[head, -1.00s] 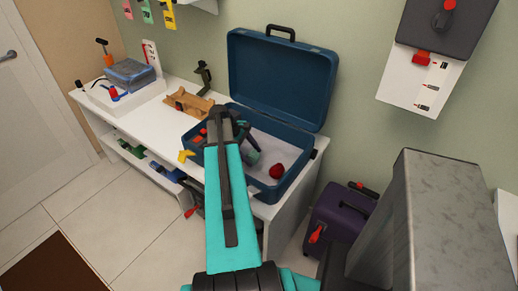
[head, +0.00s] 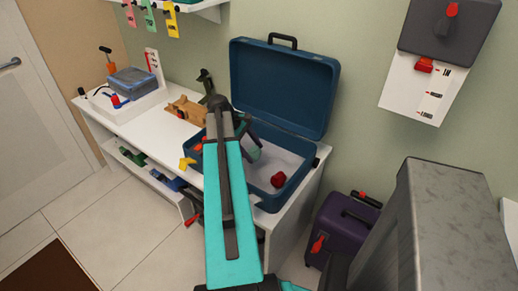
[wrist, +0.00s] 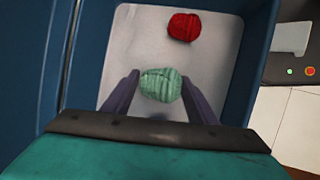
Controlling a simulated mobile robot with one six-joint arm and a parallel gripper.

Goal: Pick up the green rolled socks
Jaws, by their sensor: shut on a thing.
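The green rolled socks (wrist: 160,84) are a pale green ribbed bundle between my gripper's two dark fingers in the wrist view. My gripper (wrist: 160,78) is shut on them, one finger at each side. They are over the pale floor of the open blue suitcase (head: 294,200). In the head view my gripper (head: 256,148) is over the suitcase, partly hidden behind my own arm, and the socks are hard to make out there.
A red rolled bundle (wrist: 184,26) lies in the suitcase beyond the green socks; it also shows in the head view (head: 278,180). The raised lid (head: 281,85) stands behind. A wooden tool (head: 189,109) is left on the white bench (head: 150,131). A purple suitcase (head: 340,228) stands right.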

